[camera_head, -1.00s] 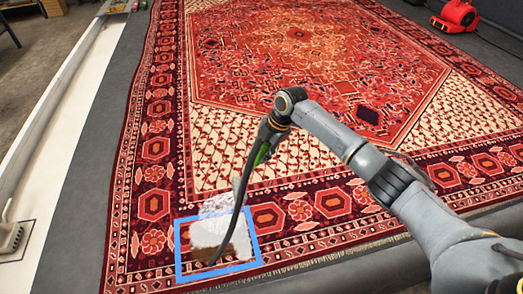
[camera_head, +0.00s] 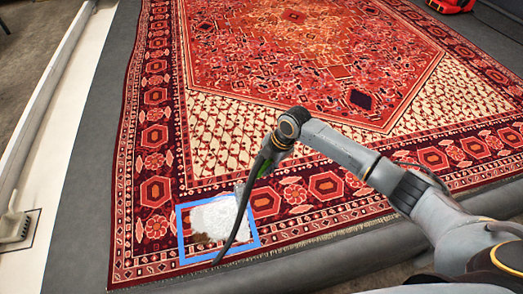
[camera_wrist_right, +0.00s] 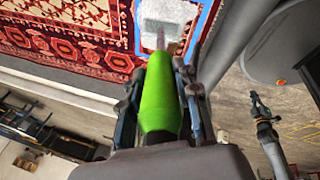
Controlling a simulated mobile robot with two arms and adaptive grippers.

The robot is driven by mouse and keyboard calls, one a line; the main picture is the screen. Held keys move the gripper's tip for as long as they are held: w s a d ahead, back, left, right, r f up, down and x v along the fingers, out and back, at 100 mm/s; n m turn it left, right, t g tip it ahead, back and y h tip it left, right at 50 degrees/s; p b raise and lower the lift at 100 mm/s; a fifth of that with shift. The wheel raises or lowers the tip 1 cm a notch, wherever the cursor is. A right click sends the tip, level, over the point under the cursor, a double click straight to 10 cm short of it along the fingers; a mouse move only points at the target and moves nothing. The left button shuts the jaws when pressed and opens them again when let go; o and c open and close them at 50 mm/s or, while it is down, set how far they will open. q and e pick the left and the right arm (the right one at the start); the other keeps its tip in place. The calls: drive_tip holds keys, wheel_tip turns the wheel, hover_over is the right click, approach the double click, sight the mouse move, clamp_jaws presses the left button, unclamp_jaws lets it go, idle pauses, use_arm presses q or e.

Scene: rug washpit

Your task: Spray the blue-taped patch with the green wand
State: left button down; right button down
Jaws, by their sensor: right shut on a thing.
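The blue-taped patch (camera_head: 181,236) is a square outlined on the red rug near its front left corner. White foam (camera_head: 222,212) covers most of the inside, and a small brown stain (camera_head: 202,239) shows at its lower left. My right gripper (camera_head: 270,153) is above and to the right of the patch, shut on the green wand (camera_wrist_right: 160,102). In the head view only a green sliver of the wand shows. In the right wrist view its nozzle points toward the white area. A grey arm, likely my left, ends in a small dark gripper (camera_wrist_right: 258,104) there; its jaws are unclear.
The patterned rug (camera_head: 300,60) lies on a dark grey floor. A dark hose (camera_head: 236,232) hangs from my right gripper across the patch. A grey fixture (camera_head: 14,228) sits at the left on a pale strip. A red machine (camera_head: 452,5) stands at the far right.

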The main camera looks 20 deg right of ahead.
drive_tip(key=shift+s+p, duration=3.3)
drive_tip(key=shift+s, duration=4.45)
drive_tip(key=shift+a+p, duration=0.85)
drive_tip(key=shift+a, duration=5.4)
drive_tip(key=w+b, duration=1.6)
drive_tip(key=w, duration=0.8)
drive_tip(key=shift+r, duration=0.1)
